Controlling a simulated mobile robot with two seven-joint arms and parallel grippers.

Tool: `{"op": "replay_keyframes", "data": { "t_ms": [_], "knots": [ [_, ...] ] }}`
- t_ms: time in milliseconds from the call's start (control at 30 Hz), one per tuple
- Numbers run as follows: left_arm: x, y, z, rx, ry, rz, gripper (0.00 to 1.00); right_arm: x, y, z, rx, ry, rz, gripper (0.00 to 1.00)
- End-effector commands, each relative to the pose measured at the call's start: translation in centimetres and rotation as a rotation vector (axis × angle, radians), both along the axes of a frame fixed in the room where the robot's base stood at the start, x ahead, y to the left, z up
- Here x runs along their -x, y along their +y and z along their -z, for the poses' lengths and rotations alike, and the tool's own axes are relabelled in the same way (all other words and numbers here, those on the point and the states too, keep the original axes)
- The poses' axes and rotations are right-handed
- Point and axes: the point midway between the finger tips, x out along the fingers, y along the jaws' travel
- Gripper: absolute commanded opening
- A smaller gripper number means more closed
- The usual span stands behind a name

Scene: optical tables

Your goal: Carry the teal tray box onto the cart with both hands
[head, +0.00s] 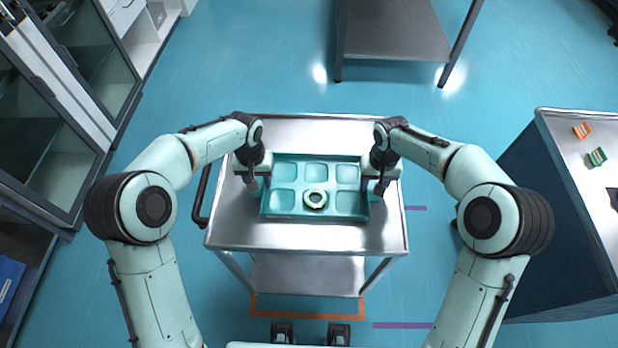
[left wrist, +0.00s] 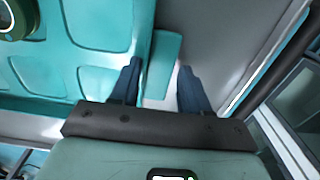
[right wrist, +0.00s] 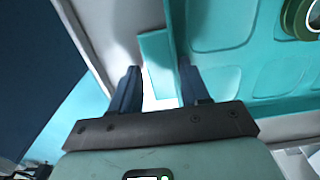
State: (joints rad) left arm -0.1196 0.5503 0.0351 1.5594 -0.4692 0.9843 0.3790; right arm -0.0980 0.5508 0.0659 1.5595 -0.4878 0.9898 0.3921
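The teal tray box (head: 316,217) lies flat on the bare metal top of the cart (head: 300,238). It has several shallow compartments, and a green and cream ring sits in a front middle one. My left gripper (head: 256,188) is at the tray's left side. In the left wrist view its fingers (left wrist: 158,88) are apart, with the tray's side tab between them and gaps visible. My right gripper (head: 380,188) is at the right side. In the right wrist view its fingers (right wrist: 158,88) are also apart, either side of the other tab.
The cart has a black handle (head: 201,200) on its left and a lower shelf (head: 308,275). Orange tape (head: 305,315) marks the floor below. A table (head: 575,195) with small orange and green items stands right, another table (head: 395,35) behind, and glass cabinets (head: 45,130) left.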

Motion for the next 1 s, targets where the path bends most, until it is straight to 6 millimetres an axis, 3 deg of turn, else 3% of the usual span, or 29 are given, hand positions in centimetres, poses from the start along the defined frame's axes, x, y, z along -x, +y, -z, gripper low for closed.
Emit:
{"op": "replay_keyframes", "data": {
  "t_ms": [433,800,1000],
  "knots": [
    [-0.1,-0.3,-1.1,0.003,-0.001,0.003,0.61,0.0,0.2,-0.2,-0.003,0.002,-0.003,0.61],
    [-0.2,-0.3,-8.6,0.004,-0.002,0.002,0.61,0.0,0.2,-0.2,-0.003,0.002,-0.003,0.61],
    [-0.1,-0.3,-11.3,0.003,0.002,0.003,0.61,0.0,0.2,-0.2,-0.003,0.002,-0.003,0.61]
  ]
}}
